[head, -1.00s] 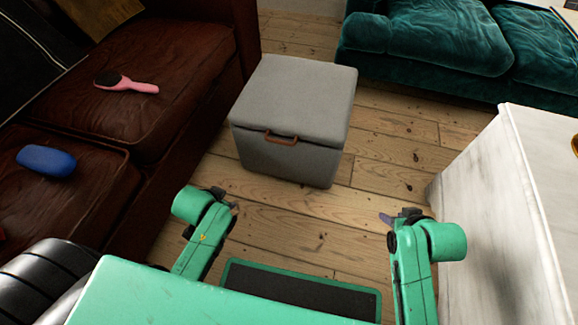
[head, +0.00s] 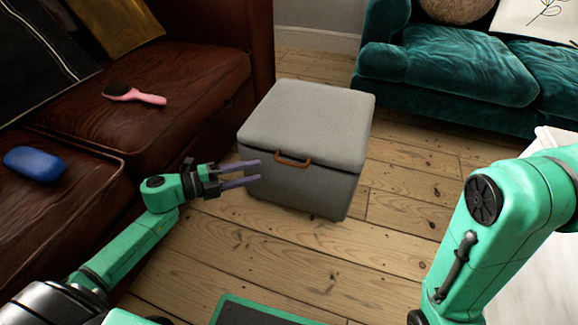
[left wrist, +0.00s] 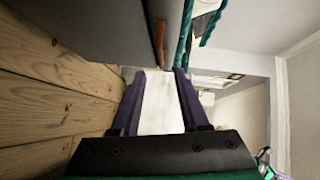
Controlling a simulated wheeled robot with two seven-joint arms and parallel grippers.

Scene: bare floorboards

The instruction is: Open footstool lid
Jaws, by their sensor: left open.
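The grey footstool (head: 300,185) stands on the floorboards with its lid (head: 310,120) closed. A brown handle (head: 292,160) sits on the lid's front edge. In the left wrist view the footstool (left wrist: 95,25) fills the upper left, and the handle (left wrist: 159,42) shows edge-on beyond the fingertips. My left gripper (head: 259,172) is open and empty. Its two purple fingers point right, at the footstool's front left, a short way left of the handle. The fingers (left wrist: 157,73) also show apart in the left wrist view. My right arm shows at the right, but its gripper is out of view.
A brown leather sofa (head: 190,75) stands at the left, with a pink brush (head: 135,95) and a blue object (head: 35,163) on it. A teal sofa (head: 450,65) is behind at the right. A white cabinet (head: 550,140) is at the right. Floor before the footstool is clear.

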